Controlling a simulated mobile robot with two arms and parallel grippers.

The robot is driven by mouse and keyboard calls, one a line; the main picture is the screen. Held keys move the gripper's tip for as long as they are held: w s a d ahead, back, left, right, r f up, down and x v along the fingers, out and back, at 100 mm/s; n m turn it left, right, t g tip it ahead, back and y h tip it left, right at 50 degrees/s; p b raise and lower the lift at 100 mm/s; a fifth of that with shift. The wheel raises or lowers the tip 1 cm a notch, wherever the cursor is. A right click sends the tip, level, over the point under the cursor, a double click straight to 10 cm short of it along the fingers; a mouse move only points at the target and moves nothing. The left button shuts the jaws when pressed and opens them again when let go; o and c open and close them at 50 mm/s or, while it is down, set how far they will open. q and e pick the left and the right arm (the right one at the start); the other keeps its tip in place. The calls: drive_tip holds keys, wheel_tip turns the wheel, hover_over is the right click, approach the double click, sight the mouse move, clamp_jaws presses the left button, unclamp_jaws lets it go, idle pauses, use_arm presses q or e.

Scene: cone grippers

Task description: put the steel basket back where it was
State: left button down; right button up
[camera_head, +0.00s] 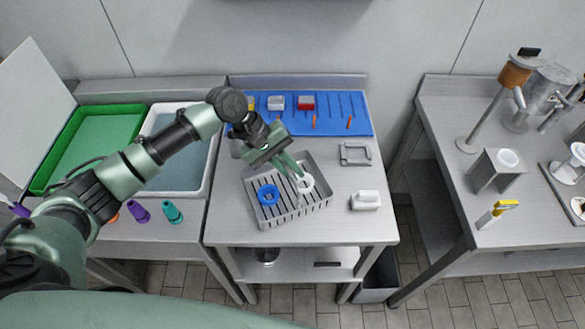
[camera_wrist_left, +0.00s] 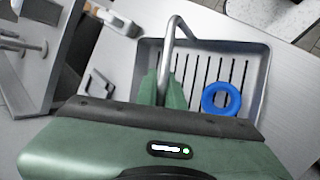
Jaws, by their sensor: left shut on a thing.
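The steel basket (camera_head: 295,217) is a shallow grey tray with a slotted bottom, at the middle of the steel table. It also shows in the left wrist view (camera_wrist_left: 262,60). A blue ring (camera_head: 268,195) and a white ring (camera_head: 305,184) lie in it. The blue ring shows in the left wrist view (camera_wrist_left: 221,99); the white one is hidden there. My left gripper (camera_head: 302,177) reaches down over the basket, its fingers shut on the basket's bent steel handle (camera_wrist_left: 178,42). I cannot tell whether the basket rests on the table or is slightly raised. My right gripper is out of view.
A blue mat (camera_head: 350,115) with small items lies behind the basket. A grey square frame (camera_head: 355,153) and a white handled block (camera_head: 365,200) stand to its right. A white water basin (camera_head: 196,150) and a green tray (camera_head: 95,140) are left. Bare tabletop (camera_head: 225,215) borders the basket.

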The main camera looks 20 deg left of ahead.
use_arm(q)
drive_tip(key=c, duration=1.5)
unclamp_jaws()
drive_tip(key=shift+c, duration=0.2)
drive_tip(key=b+v, duration=0.2)
drive_tip(key=v, duration=1)
